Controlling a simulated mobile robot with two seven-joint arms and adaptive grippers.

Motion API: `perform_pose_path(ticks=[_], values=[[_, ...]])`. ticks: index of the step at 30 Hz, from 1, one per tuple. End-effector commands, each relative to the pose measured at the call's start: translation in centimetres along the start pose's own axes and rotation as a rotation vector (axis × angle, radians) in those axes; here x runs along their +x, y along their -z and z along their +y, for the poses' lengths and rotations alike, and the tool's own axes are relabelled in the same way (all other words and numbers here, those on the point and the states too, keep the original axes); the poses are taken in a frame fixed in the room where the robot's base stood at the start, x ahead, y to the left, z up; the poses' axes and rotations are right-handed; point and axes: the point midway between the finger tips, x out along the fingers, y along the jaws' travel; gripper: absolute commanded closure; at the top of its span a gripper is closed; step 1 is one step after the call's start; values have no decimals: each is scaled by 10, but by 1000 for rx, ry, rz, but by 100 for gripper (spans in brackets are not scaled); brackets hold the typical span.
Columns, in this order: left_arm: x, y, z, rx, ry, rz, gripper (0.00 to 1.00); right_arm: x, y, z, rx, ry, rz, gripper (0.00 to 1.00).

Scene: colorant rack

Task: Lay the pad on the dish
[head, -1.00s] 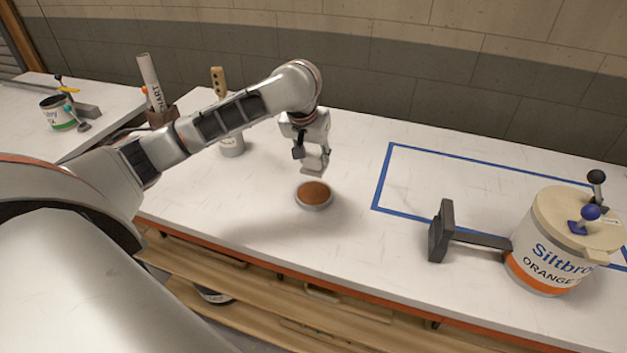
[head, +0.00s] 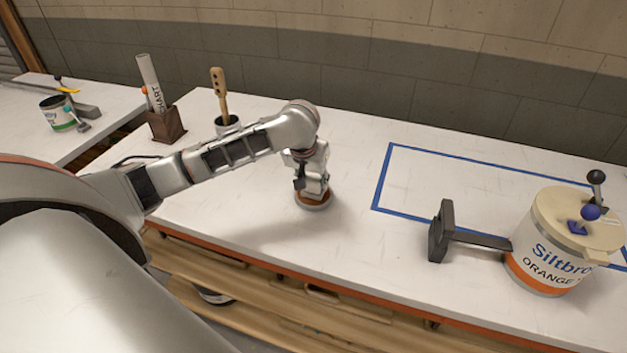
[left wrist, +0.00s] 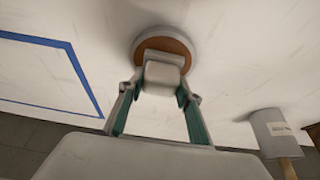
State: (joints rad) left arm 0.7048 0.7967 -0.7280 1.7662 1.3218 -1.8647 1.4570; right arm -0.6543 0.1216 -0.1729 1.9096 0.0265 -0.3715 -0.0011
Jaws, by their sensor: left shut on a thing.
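The dish (head: 314,206) is a small round grey dish with a brown inside, standing on the white table; it also shows in the left wrist view (left wrist: 139,40). My left gripper (head: 313,186) is low over the dish and hides part of it. In the left wrist view my left gripper (left wrist: 160,88) is shut on the pad (left wrist: 163,76), a small pale block with rounded edges. The pad overlaps the dish's brown inside in that view. I cannot tell whether it touches the dish. My right gripper is not in view.
A blue-taped rectangle (head: 376,192) lies right of the dish. A dark bracket (head: 440,231) and a Siltbrook can (head: 556,244) stand further right. A brown holder (head: 166,126) and a grey pot with a wooden-handled tool (head: 220,95) stand at the back left.

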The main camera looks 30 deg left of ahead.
Motion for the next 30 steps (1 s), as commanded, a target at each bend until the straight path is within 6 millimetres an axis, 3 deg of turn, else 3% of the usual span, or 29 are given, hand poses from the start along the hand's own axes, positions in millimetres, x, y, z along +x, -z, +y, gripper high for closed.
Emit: perform_pose_path(ticks=[2, 3, 4, 17, 23, 30], values=[[2, -1, 0, 0, 1, -1, 87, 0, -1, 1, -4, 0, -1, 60], [2, -1, 0, 0, 0, -1, 58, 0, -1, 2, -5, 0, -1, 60], [2, -1, 0, 0, 0, -1, 50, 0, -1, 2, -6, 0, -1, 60], [-2, 1, 0, 0, 0, 1, 49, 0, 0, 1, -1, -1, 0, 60], [-32, 2, 0, 2, 0, 4, 49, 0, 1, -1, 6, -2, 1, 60], [-82, 2, -1, 3, 1, 6, 49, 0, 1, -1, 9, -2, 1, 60]])
